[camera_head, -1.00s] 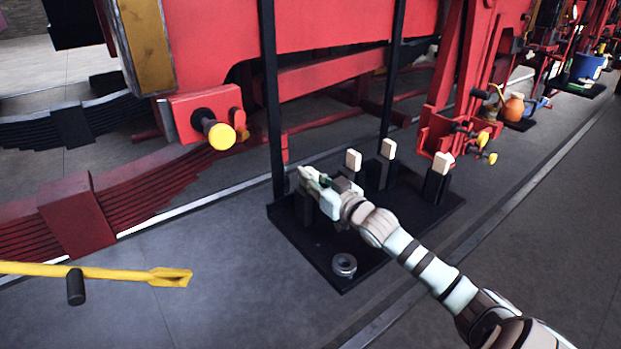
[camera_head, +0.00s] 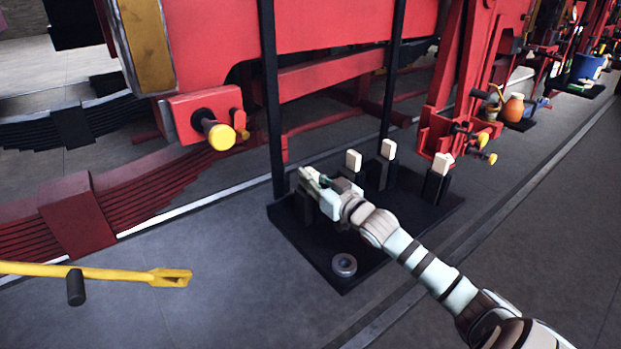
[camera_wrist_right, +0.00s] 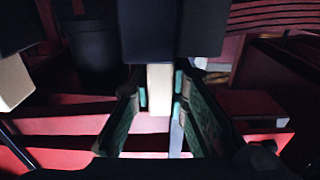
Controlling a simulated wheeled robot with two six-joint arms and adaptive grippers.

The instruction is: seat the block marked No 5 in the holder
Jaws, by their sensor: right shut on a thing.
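My right gripper (camera_head: 309,178) is over the near left part of a black base plate (camera_head: 388,238), at the top of a dark upright post (camera_head: 304,209). In the right wrist view it is shut on a cream block (camera_wrist_right: 159,91), which sits between the two green-lined fingers. The block's far end meets a dark post (camera_wrist_right: 147,32); how deep it sits there is hidden. No number is readable. Three similar dark posts with cream tops stand on the plate: one at the back (camera_head: 353,160), one beside it (camera_head: 388,150), one at right (camera_head: 442,163). My left gripper is not in view.
A grey ring (camera_head: 344,265) lies on the plate's near part. Thin black uprights (camera_head: 271,100) rise behind the plate, before the red locomotive frame (camera_head: 330,84). A yellow bar (camera_head: 95,271) is at lower left. The floor before the plate is clear.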

